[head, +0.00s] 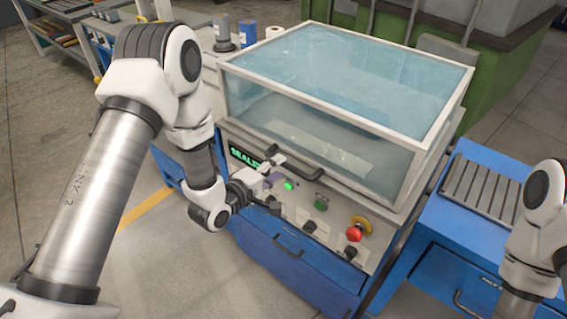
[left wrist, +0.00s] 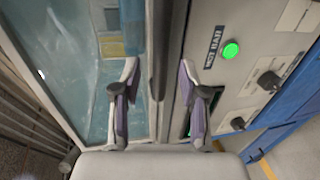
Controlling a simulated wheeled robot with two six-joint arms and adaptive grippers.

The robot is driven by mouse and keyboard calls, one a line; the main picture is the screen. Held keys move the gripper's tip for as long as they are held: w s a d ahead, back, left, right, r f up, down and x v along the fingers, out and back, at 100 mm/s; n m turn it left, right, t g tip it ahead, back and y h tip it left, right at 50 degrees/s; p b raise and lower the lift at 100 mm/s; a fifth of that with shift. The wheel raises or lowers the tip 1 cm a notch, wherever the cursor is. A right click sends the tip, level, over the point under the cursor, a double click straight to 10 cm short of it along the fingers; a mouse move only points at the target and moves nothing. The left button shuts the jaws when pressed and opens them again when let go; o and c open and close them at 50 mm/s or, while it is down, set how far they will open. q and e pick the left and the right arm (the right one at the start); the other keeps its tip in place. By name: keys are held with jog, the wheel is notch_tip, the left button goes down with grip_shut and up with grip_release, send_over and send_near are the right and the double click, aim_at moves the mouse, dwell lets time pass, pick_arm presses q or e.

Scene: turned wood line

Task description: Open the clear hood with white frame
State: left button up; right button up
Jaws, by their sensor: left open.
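The clear hood with white frame (head: 341,87) sits closed on top of the machine in the head view. Its pale frame and clear wall also fill the left of the left wrist view (left wrist: 65,65). A dark bar handle (head: 296,161) runs along the hood's lower front edge. My left gripper (head: 280,183) is open in front of the control panel, close to the handle's left part. In the left wrist view its two fingers (left wrist: 163,108) stand apart, with the hood's edge and panel seam behind them. I cannot tell whether they touch the handle. My right gripper is out of view.
The control panel (head: 333,226) has a lit green display, a green button, dark knobs and a red stop button (head: 354,234) below the hood. A blue bench with a slatted rack (head: 482,187) stands at the right. Bottles and a roll (head: 274,32) stand behind the machine's left side.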

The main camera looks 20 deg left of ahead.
pick_arm(q)
jog(key=shift+x, duration=0.85)
jog(key=shift+w+d, duration=0.15)
jog(key=shift+w, duration=0.2)
jog(key=shift+f, duration=0.1)
grip_shut()
